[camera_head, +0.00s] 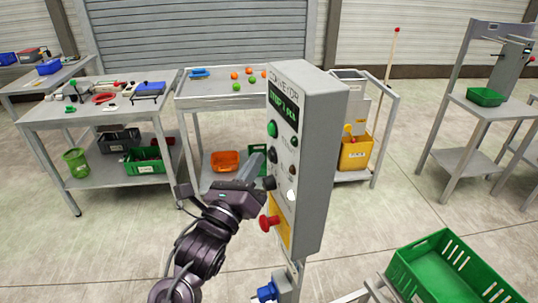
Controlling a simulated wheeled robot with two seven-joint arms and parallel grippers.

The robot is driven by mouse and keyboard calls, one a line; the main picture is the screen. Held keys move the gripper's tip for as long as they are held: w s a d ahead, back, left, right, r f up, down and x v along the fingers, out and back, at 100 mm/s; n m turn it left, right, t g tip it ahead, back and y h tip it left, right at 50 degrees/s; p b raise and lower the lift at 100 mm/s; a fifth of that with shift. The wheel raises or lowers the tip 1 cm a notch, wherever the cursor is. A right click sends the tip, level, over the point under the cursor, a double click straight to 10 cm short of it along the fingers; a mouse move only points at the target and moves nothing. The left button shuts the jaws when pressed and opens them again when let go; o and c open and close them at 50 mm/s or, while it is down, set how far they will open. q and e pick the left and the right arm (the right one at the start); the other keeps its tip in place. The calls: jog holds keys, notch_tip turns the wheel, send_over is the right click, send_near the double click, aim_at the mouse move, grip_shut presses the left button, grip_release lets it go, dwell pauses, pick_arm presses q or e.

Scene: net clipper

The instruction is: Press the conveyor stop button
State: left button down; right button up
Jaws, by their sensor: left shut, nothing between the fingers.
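The grey conveyor control box (322,150) stands upright in the middle of the head view, with a lit green display. A red mushroom-shaped button (266,222) sticks out from a yellow plate low on its front face. A green button (272,129) sits higher on the face, with smaller dark and white controls between. My left gripper (268,183) is shut and empty. Its tip is at the left of the box face, above the red button and below the green one. I cannot tell whether it touches the panel. My right gripper is out of view.
A blue connector (266,292) hangs beneath the box. A green crate (446,270) stands at the lower right. Metal worktables with tools and bins stand behind to the left, and a grey stand (470,110) at the right. Open floor lies between.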

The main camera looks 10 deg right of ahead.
pick_arm(q)
jog(key=shift+a, duration=0.3)
jog(key=a, duration=0.2)
jog(key=s+a, duration=0.1)
jog(key=a, duration=0.1)
jog(key=shift+s+a, duration=0.1)
jog(key=shift+a, duration=0.3)
dwell(0.5)
